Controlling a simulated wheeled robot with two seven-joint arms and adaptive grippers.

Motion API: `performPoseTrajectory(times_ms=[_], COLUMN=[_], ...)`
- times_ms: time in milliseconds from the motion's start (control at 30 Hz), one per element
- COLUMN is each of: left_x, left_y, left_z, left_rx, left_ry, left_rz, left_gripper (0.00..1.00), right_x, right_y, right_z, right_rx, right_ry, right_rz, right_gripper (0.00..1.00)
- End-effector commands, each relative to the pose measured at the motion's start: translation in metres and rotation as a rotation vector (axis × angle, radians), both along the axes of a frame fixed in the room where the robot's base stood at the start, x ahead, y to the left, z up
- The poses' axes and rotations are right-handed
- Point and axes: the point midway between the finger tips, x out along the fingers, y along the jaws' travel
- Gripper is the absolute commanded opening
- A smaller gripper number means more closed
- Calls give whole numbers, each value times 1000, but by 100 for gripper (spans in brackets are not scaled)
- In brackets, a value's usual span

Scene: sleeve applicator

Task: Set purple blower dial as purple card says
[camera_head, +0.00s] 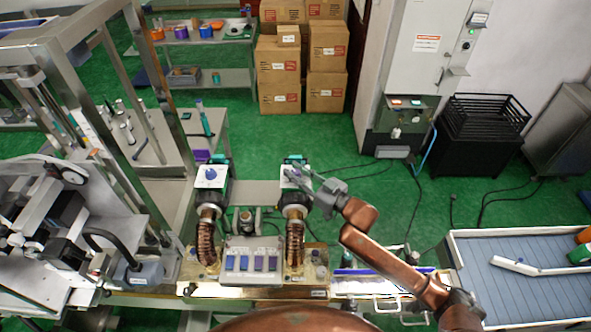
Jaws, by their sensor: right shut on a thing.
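Two blowers stand side by side behind the front bench. The right blower (295,212) has a white dial plate (287,184) on top, and its dial is largely hidden by my right gripper (293,174). The gripper reaches in from the right and is shut on this dial. The left blower (207,212) has a white plate with a blue dial (211,173). A grey card holder (252,279) between the blowers' hoses carries a blue card (243,263) and a purple card (272,264); their writing is too small to read. My left gripper is out of view.
A steel frame machine (70,90) fills the left side. A grey tray (520,270) with a white tool is at the right. Cardboard boxes (277,60) and a black crate (482,118) stand on the green floor behind. Cables lie on the floor right of the blowers.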

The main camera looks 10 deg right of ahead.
Motion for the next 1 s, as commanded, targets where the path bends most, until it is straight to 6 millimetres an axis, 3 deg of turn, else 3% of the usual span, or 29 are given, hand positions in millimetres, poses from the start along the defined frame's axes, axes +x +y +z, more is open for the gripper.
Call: performPoseTrajectory(times_ms=[300, 800, 833, 1000], left_x=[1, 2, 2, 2], left_y=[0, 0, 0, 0], left_z=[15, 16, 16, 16], left_rx=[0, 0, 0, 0], left_ry=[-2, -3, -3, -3], left_rz=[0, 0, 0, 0], left_gripper=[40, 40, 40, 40], right_x=[0, 0, 0, 0], right_y=[1, -1, -1, -1], right_z=[2, 1, 1, 1], right_rx=[7, 2, 2, 1], right_ry=[0, 0, 0, 1], right_rz=[-130, -166, -166, -166], right_gripper=[0, 0, 25, 37])
